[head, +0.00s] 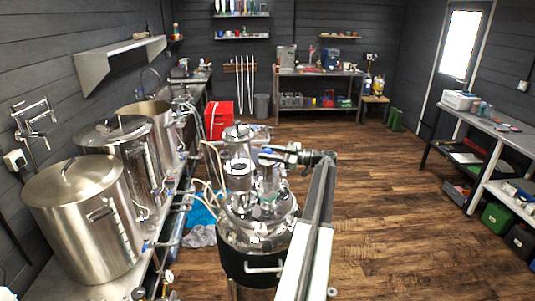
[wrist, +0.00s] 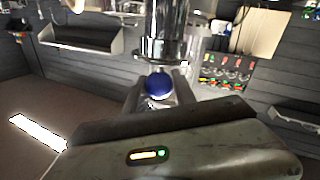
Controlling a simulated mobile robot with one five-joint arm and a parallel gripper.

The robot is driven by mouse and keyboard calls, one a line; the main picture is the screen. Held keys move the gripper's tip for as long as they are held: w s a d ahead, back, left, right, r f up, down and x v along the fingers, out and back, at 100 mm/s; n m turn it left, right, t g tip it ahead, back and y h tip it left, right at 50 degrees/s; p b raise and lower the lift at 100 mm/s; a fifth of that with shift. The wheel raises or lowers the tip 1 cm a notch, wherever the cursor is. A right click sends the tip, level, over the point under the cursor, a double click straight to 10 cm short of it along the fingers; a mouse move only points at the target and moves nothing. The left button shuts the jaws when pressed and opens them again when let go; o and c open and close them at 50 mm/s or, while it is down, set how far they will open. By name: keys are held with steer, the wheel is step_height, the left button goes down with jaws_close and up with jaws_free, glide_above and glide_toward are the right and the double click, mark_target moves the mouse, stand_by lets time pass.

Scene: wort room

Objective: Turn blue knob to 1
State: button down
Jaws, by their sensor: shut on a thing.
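The blue knob (wrist: 158,86) shows in the wrist view as a round dark-blue cap below a shiny metal column. My gripper (wrist: 160,92) has one finger on each side of it and is shut on it. Any number marks around the knob are too small or hidden to read. In the head view my arm reaches to the steel vessel assembly (head: 258,226) in the middle, and my gripper (head: 268,157) is at its upper part. The knob cannot be made out clearly there.
Large steel pots (head: 85,215) line the bench at left. A red box (head: 218,120) stands behind the vessel. A shelf table (head: 490,135) is at the right. The wooden floor (head: 390,200) between vessel and right table is clear.

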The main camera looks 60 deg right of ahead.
steer(key=shift+n+g+y, duration=1.2)
steer(key=shift+n+y, duration=0.6)
steer(key=shift+y, duration=1)
steer(key=c, duration=1)
jaws_free()
